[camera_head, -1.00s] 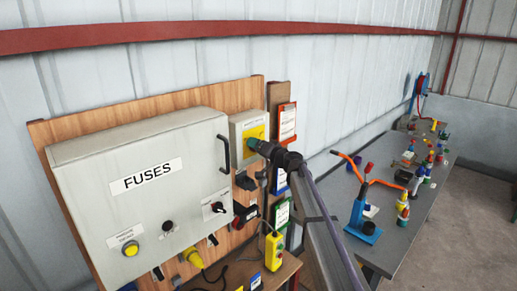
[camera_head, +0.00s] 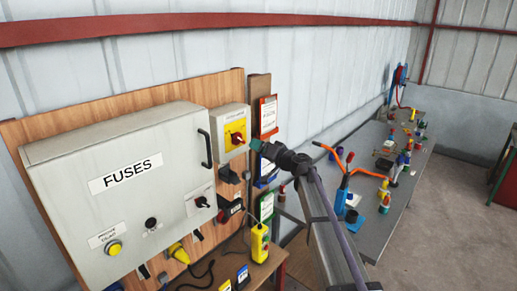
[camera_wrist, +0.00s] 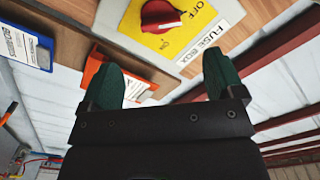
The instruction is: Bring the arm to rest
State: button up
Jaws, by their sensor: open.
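My gripper (camera_wrist: 168,82) is open and empty in the wrist view, its two green fingers apart. In the head view my gripper (camera_head: 254,145) is just right of the fuse box switch (camera_head: 236,138), a red knob on a yellow plate. The knob also shows in the wrist view (camera_wrist: 162,14), beyond the fingers and apart from them. Its plate reads OFF and ON, with a FUSE BOX label beside it. My arm reaches up from the lower right of the head view.
The grey FUSES cabinet (camera_head: 128,185) with a black handle stands left of the switch on a wooden board. A yellow pendant (camera_head: 260,243) hangs below. A grey bench (camera_head: 396,212) with an orange-handled tool (camera_head: 347,188) and several bottles lies to the right.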

jog(key=s+d+f+n+g+h+b, duration=0.1)
jog(key=s+f+g+h+b, duration=0.2)
jog(key=s+f+g, duration=0.7)
jog(key=s+d+f+m+h+b, duration=0.1)
jog(key=s+d+f+h+b, duration=0.4)
jog(key=s+f, duration=0.8)
jog(key=s+d+f+m+g+h+b, duration=0.1)
jog(key=s+d+f+h+b, duration=0.5)
jog(key=s+d+f+b, duration=0.5)
jog(key=s+d+f, duration=0.2)
jog(key=s, duration=0.5)
jog(key=shift+s+d+f+b, duration=0.25)
jog(key=shift+d+f+b, duration=0.05)
jog(key=shift+d+f, duration=0.1)
